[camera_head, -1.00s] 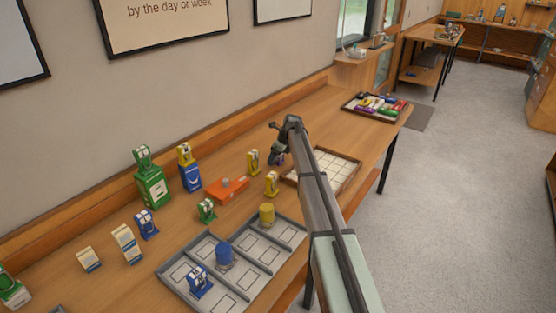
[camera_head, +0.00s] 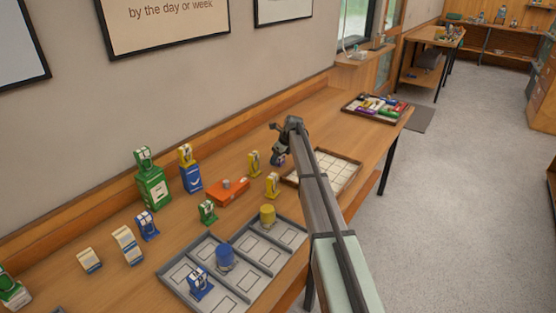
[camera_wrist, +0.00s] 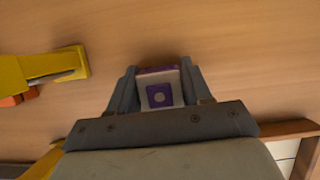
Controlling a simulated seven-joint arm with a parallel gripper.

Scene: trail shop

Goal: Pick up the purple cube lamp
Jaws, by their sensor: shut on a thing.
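The purple cube lamp (camera_wrist: 160,88) is white and purple and sits between the two fingers of my gripper (camera_wrist: 158,85) in the wrist view. The fingers are shut on its two sides. In the head view, my gripper (camera_head: 280,156) is over the table behind the grey compartment tray, and a small purple patch of the lamp (camera_head: 281,160) shows beneath it. My arm hides part of that area. I cannot tell whether the lamp touches the table.
A yellow lamp (camera_head: 253,162) stands just left of my gripper, near an orange box (camera_head: 228,191). A wood-rimmed tray (camera_head: 352,180) with pale squares lies to the right. The grey tray (camera_head: 243,287) holds blue and yellow items in front. Several other lamps stand left.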

